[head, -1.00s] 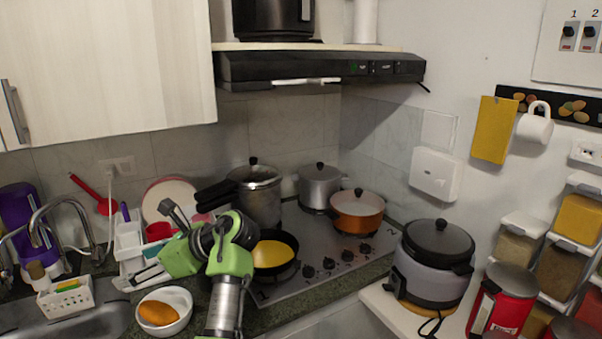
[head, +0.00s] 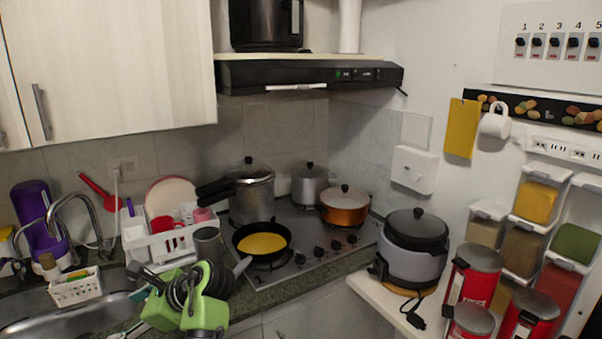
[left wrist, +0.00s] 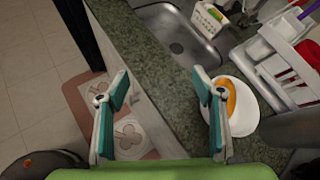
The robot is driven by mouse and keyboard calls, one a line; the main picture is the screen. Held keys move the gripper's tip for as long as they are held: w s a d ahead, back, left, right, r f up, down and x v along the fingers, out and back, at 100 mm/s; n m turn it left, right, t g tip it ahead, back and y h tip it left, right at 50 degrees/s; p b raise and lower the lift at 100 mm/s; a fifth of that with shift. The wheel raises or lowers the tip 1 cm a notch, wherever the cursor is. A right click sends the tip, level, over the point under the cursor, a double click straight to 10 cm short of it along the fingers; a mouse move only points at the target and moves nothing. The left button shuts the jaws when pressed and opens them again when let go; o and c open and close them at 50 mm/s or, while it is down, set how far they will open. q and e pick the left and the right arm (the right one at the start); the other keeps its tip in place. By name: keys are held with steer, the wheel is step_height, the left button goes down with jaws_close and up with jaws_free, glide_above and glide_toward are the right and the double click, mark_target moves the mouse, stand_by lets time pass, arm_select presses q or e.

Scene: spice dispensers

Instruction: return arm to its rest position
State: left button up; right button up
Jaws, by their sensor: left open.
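My left gripper (head: 142,283), on a green and black arm, is low in the head view, in front of the dish rack and beside the sink. In the left wrist view my left gripper (left wrist: 161,88) has its two teal-padded fingers spread wide, with nothing between them but the counter edge and floor below. Its right finger overlaps a white bowl (left wrist: 252,121) with an orange-brown item in it. The arm hides the bowl in the head view. My right gripper is in neither view.
A dish rack (head: 172,238) and sink (head: 30,325) lie at left. A frying pan (head: 262,240) with yellow contents and several pots sit on the stove (head: 310,235). A rice cooker (head: 413,250) and spice dispensers (head: 536,202) are at right.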

arm_select(q)
steer(key=s+d+f+n+t+h, duration=0.25)
steer(key=s+f+n+h, duration=0.35)
steer(key=s+f, duration=0.9)
steer(key=s+d+f+n+g+h, duration=0.1)
steer(key=s+d+f+n+h, duration=0.2)
steer(key=s+d+n, duration=0.35)
steer(key=s+d+f+n+h, duration=0.3)
steer(key=s+d, duration=0.4)
steer(key=s, duration=0.3)
step_height(320, 180, down, 27)
steer(key=s+g, duration=0.2)
steer(key=s+a+f+m, duration=0.1)
steer(key=s+a+f, duration=0.2)
steer(key=s+f, duration=1.2)
steer(key=shift+s+g+y, duration=0.35)
steer(key=shift+s+y, duration=0.05)
steer(key=shift+s, duration=0.5)
